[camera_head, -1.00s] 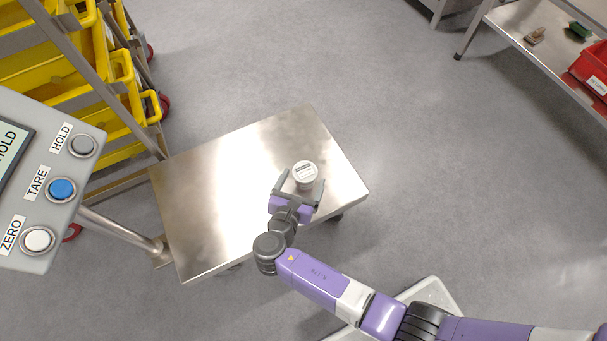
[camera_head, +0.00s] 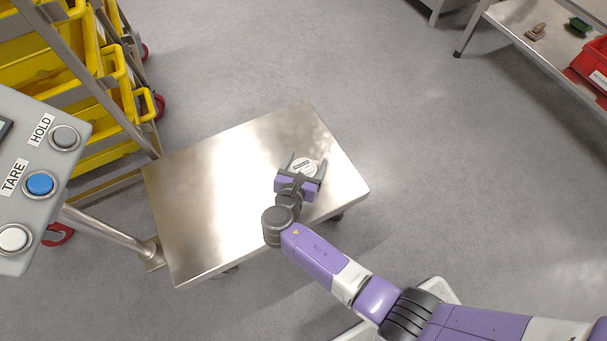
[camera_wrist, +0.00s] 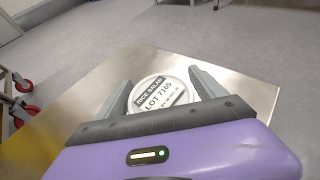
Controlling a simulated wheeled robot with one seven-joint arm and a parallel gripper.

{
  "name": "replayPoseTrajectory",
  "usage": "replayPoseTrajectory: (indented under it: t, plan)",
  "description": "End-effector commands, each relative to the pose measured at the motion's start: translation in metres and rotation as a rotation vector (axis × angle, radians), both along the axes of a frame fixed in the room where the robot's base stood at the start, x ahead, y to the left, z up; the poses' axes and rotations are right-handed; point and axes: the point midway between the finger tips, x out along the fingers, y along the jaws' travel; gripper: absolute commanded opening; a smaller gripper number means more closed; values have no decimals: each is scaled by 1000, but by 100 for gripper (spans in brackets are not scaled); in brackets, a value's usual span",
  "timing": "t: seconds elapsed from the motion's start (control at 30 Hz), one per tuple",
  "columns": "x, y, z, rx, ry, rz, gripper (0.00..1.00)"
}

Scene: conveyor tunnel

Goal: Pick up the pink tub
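A round tub with a white lid (camera_head: 304,165) stands on the steel platform near its right side. In the wrist view the lid (camera_wrist: 160,95) carries a label reading "RICE SALAD" and "LOT 7165". No pink shows; the tub's side is mostly hidden by the lid and my gripper. My gripper (camera_head: 305,162) is open, with one finger on each side of the tub. Small gaps seem to lie between the fingers and the tub; whether either finger touches it is hard to tell.
The steel platform (camera_head: 215,190) is otherwise bare. A scale control panel (camera_head: 45,165) on a post stands at its left. A rack of yellow bins (camera_head: 100,140) is behind that. A steel table (camera_head: 545,60) with a red bin (camera_head: 592,68) is at upper right.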

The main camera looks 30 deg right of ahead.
Motion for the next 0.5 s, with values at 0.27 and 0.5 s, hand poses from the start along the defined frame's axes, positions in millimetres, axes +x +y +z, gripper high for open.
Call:
replayPoseTrajectory:
  t: [0.27, 0.5]
  plan:
    - [0, 0, 0, 0, 0, 0, 22]
    - [0, 0, 1, 0, -1, 0, 7]
